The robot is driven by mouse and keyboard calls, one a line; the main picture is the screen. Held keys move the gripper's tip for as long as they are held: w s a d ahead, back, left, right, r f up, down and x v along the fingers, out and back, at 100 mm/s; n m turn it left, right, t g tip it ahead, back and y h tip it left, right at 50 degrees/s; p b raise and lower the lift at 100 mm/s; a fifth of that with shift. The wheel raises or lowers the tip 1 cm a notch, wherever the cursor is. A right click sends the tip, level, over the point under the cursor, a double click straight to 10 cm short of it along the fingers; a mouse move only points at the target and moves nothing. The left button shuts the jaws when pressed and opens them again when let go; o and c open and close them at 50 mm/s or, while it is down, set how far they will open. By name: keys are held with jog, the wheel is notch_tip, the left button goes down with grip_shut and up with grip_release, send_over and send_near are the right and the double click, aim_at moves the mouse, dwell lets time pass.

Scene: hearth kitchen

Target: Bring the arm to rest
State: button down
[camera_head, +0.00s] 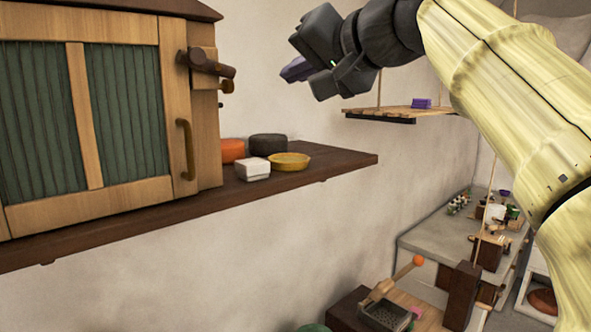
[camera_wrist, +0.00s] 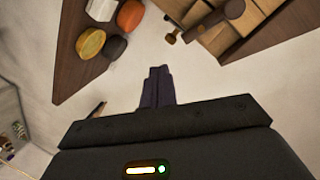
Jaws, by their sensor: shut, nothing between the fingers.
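My gripper (camera_head: 297,70) is raised in the head view, in front of the pale wall and above and beyond the right end of the dark shelf. Its fingers are together, with nothing between them, and point left toward the cabinet. In the wrist view the shut fingers (camera_wrist: 158,86) stick out in the middle, clear of everything, with the wall behind. My arm comes in from the right of the head view.
A wooden cabinet (camera_head: 172,130) with green panels stands on the dark shelf (camera_head: 335,160). Beside it are an orange item (camera_head: 232,150), a dark round item (camera_head: 268,144), a white box (camera_head: 253,169) and a yellow dish (camera_head: 289,161). A hanging shelf (camera_head: 390,113) holds a purple block (camera_head: 421,103).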

jog(key=w+d+f+m+g+h, duration=0.1)
jog(key=w+d+f+h, duration=0.15)
jog(key=f, duration=0.85)
jog(key=w+d+f+g+h, duration=0.1)
jog(key=d+f+g+h, duration=0.15)
jog(key=f, duration=0.95)
jog(key=w+d+f+m+g+h, duration=0.15)
jog(key=d+f, duration=0.25)
jog(key=f, duration=0.7)
jog(key=s+d+f+n+g+h, duration=0.1)
jog(key=s+d+f+g, duration=0.1)
jog(key=s+f, duration=0.6)
jog(key=s+d+f+n+g+h, duration=0.2)
jog(key=s+d+f, duration=0.2)
jog(key=s+f, duration=0.5)
notch_tip(320, 180, down, 9)
jog(key=shift+r, duration=0.2)
jog(key=shift+s, duration=0.1)
